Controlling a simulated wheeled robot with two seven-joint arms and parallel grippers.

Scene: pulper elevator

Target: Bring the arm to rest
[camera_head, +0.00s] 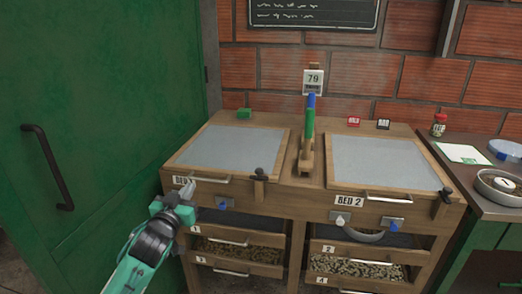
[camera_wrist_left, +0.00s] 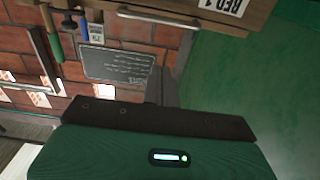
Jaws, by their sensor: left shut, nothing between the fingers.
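My left gripper (camera_head: 187,188) is in front of the left end of the wooden bench, close to the BED 1 label (camera_head: 183,181). Its fingers are shut with nothing between them. In the left wrist view the dark fingers (camera_wrist_left: 163,88) also show together and empty, with the BED 1 label (camera_wrist_left: 222,5) at the top. I cannot tell whether the gripper touches the bench front. My right gripper is in neither view.
A green door (camera_head: 100,110) with a dark handle stands at the left. The bench has two grey beds (camera_head: 387,162), knobs, handles and drawers of grain-like material (camera_head: 360,268) below. A side table (camera_head: 465,150) with a jar (camera_head: 439,125) and a round metal device (camera_head: 497,186) stands at the right.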

